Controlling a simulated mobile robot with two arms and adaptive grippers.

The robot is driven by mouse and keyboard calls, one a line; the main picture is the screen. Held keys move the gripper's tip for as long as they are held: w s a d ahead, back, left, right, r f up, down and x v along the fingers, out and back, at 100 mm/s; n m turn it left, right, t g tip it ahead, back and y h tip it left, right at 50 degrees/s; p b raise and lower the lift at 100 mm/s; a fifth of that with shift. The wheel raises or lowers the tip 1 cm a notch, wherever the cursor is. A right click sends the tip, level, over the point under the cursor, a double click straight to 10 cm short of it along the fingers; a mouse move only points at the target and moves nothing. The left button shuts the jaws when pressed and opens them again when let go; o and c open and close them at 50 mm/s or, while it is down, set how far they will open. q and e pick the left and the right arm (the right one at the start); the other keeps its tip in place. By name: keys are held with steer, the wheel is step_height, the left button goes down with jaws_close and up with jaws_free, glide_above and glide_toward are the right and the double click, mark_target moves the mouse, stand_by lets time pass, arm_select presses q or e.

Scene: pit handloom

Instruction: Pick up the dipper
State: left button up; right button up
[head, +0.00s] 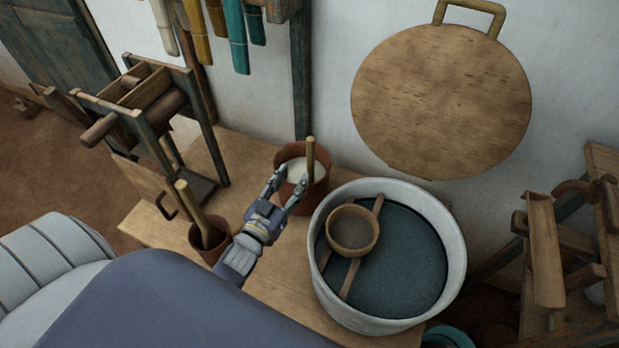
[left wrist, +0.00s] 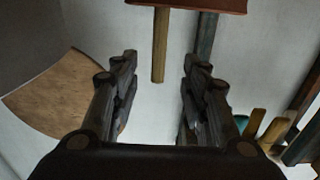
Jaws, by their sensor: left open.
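A reddish-brown pot (head: 318,190) with white contents stands on the wooden bench. An upright wooden handle (head: 310,155) rises from it, seemingly the dipper's; its lower end is hidden in the pot. My left gripper (head: 291,178) is open at the near side of this pot, its fingers pointing towards the handle. In the left wrist view the wooden handle (left wrist: 160,45) shows between and beyond the two open fingers of my left gripper (left wrist: 163,70), with a gap on both sides. The pot's rim (left wrist: 215,5) is at the top edge. My right gripper is not in view.
A large pale vat (head: 450,235) of dark liquid stands right of the pot, with a round bowl (head: 353,231) on sticks across it. A smaller brown pot (head: 201,240) with a stick is left of my wrist. A round wooden lid (head: 440,100) hangs on the wall.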

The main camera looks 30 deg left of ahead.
mark_target(309, 155)
arm_select(q)
steer(key=w, duration=0.5)
steer(key=shift+w+r, duration=0.15)
steer(key=shift+w, duration=0.45)
steer(key=w, duration=0.5)
steer(key=shift+a+p, duration=0.1)
steer(key=shift+p, duration=0.2)
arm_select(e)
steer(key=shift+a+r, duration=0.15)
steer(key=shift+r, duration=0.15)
arm_select(q)
jaws_close()
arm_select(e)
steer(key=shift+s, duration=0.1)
